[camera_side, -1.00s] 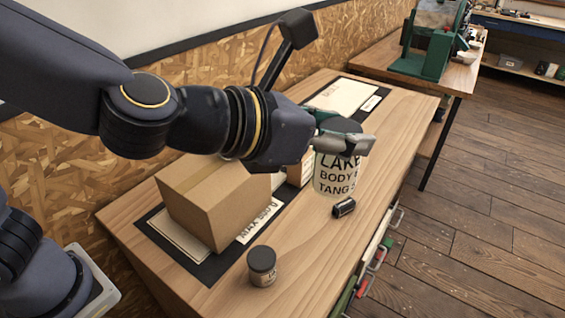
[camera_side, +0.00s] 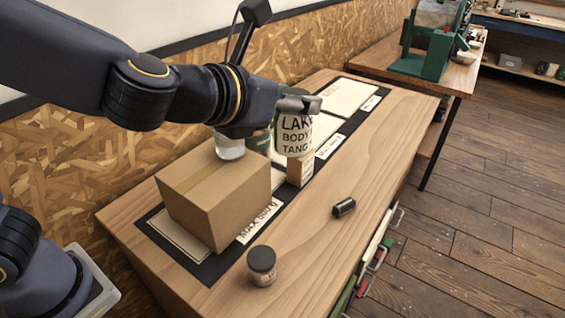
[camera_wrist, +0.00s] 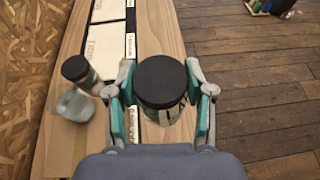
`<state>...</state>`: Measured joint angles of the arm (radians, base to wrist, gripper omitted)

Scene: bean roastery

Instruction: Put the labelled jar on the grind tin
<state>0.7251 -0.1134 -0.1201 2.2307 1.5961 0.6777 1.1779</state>
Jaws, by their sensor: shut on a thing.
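The labelled jar (camera_side: 296,132) is white with large black print reading LAKE, BODY, TANG. Its black lid (camera_wrist: 160,81) faces the wrist camera. My gripper (camera_side: 299,104) is shut on this jar, with one finger on each side, and holds it upright above the bench. A green jar with a dark lid (camera_wrist: 76,69) stands left of the held jar in the wrist view; in the side view it is partly hidden behind my gripper. A small dark-lidded jar (camera_side: 262,266) stands at the bench's near end. I cannot tell which is the grind tin.
A small carton (camera_side: 300,170) is close below the held jar. A dark cylinder (camera_side: 344,207) lies on the bench (camera_side: 380,165); its right side is mostly clear.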

